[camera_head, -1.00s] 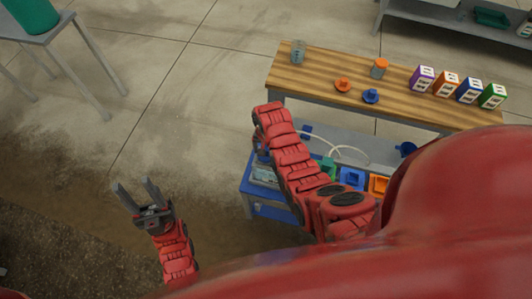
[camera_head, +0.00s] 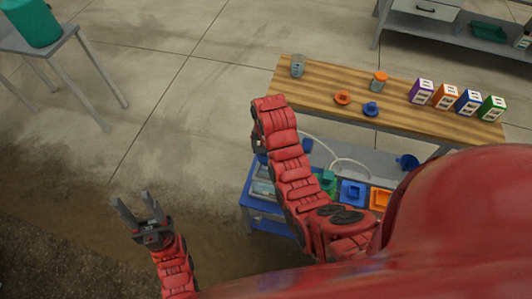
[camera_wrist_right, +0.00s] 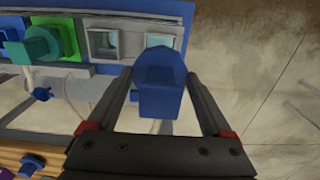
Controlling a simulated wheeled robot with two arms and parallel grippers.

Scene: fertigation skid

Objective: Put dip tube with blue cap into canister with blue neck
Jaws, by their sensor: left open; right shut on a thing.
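My right gripper (camera_wrist_right: 162,82) is shut on a blue cap (camera_wrist_right: 160,90), taken to be the dip tube's. No tube shows below the cap. In the head view my right arm hides this gripper. The blue square neck (camera_head: 352,193), taken to be the canister's, sits in the low blue stand, between a green and an orange one. In the wrist view part of that blue neck (camera_wrist_right: 12,28) shows at the upper left, apart from the held cap. My left gripper (camera_head: 133,199) is open and empty above the floor, left of the stand.
The low blue stand (camera_head: 268,210) also holds a green piece (camera_head: 328,178) and an orange neck (camera_head: 380,199). A pale hose (camera_head: 345,162) curves behind them. The wooden bench (camera_head: 320,82) beyond carries jars, an orange and a blue disc, and several coloured cartons.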

